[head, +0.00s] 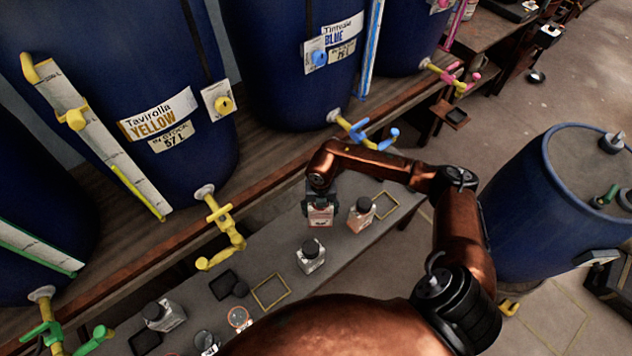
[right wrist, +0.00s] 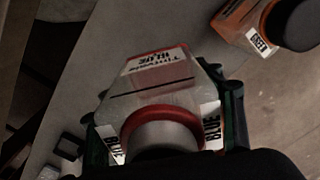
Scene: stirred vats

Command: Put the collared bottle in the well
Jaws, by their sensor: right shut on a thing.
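The collared bottle (right wrist: 160,85) is clear, with a red collar round its neck, a pale cap and a label reading BLUE. My right gripper (right wrist: 165,125) is shut on it, a finger on each side. In the head view the bottle (head: 320,216) hangs below my right gripper (head: 319,200), over the far part of the grey bench; I cannot tell its height above it. A dark square recess (head: 223,284), which may be the well, is in the bench at the left, with a dark round piece beside it. My left gripper is not in view.
Other bottles stand nearer (head: 311,258) and at left (head: 166,317). Yellow square outlines (head: 270,291) mark the grey bench (head: 345,255). Vat taps (head: 222,235) overhang behind.

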